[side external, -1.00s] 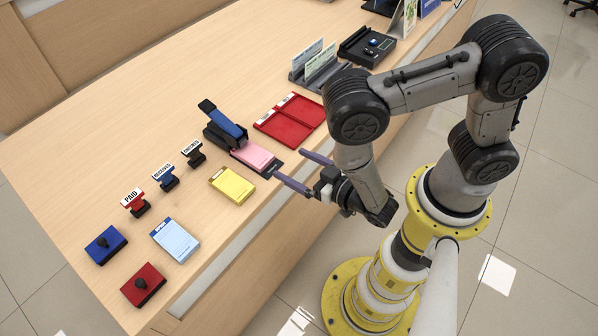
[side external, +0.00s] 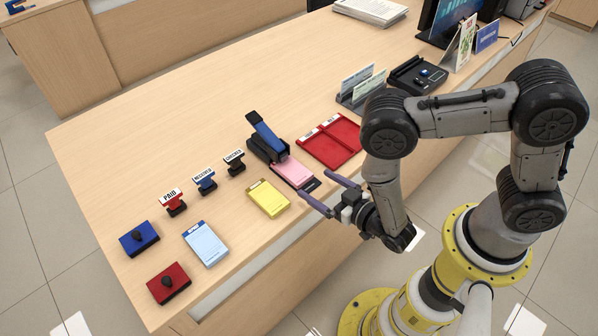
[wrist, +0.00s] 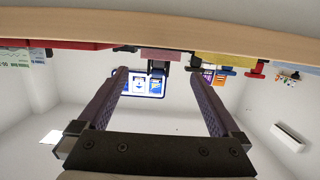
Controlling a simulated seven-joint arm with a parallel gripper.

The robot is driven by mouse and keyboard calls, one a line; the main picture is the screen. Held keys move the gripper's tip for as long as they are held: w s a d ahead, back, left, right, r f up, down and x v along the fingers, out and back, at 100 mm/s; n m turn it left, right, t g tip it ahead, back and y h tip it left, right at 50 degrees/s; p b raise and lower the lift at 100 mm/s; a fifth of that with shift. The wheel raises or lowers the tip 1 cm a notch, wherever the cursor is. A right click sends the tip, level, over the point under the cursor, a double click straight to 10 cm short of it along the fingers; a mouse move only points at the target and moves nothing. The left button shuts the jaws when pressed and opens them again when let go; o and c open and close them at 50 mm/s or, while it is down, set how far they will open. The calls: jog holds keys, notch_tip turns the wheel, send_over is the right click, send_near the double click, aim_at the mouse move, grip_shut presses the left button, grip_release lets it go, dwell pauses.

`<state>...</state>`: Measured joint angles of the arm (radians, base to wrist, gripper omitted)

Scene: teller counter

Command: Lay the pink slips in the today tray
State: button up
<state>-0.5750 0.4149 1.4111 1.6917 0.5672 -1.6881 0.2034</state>
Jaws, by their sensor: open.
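The pink slips (side external: 293,173) lie in a stack at the counter's front edge, by a black-and-blue stapler-like device (side external: 266,140). A dark base shows at their right end. A red tray (side external: 345,147) with two compartments lies just right of them; its white labels are too small to read surely. My gripper (side external: 316,185) is open and empty, its purple fingers pointing at the counter edge just in front of the slips, apart from them. In the wrist view, the slips' pink edge (wrist: 161,54) shows beyond and between the open fingers (wrist: 158,73).
A yellow pad (side external: 268,199), a blue-white pad (side external: 205,244), several stamps (side external: 173,203) and blue and red ink pads (side external: 138,238) stand to the left. A grey card holder (side external: 360,96) and black tray (side external: 416,75) stand to the right.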

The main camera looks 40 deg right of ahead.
aim_at(293, 170)
jog(key=w, duration=0.3)
jog(key=w+f, duration=0.1)
jog(key=w, duration=0.4)
jog(key=shift+w+f, duration=0.4)
jog(key=c, duration=1.4)
jog(key=shift+s, duration=1.8)
jog(key=o, duration=1.4)
jog(key=s+r, duration=0.2)
jog(key=s, duration=0.9)
jog(key=shift+s+r, duration=0.25)
jog(key=shift+s, duration=0.15)
